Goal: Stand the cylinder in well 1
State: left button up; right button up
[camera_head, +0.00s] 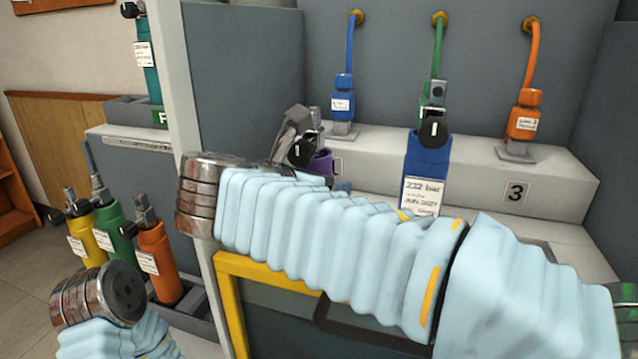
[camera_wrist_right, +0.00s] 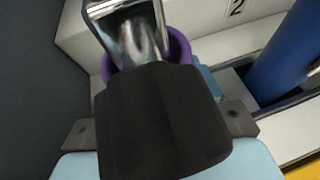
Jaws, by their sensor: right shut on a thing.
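The purple cylinder (camera_head: 320,164) shows only its upper part in the head view, at the left station of the bench. My right arm hides its lower body. My right gripper (camera_head: 290,133) is shut on it near its top. In the right wrist view the purple rim (camera_wrist_right: 179,45) shows behind metal parts and a black block. Well 1 is hidden behind my arm, so I cannot tell whether the cylinder's foot is in it. My left gripper is out of view; only part of my left arm shows at lower left.
A tagged blue cylinder (camera_head: 428,160) stands at the middle station. Blue (camera_head: 343,103) and orange (camera_head: 524,118) hose connectors sit on the ledge. Yellow (camera_head: 88,240), green (camera_head: 114,228) and orange (camera_head: 158,257) cylinders stand at lower left, beyond a pale post (camera_head: 172,80).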

jog(key=shift+f, duration=0.25)
jog(key=o, duration=1.3)
jog(key=shift+o, duration=0.2)
jog(key=shift+f, duration=0.15)
jog(key=p+v, duration=0.2)
jog(key=v, duration=1.2)
jog(key=shift+w, duration=0.1)
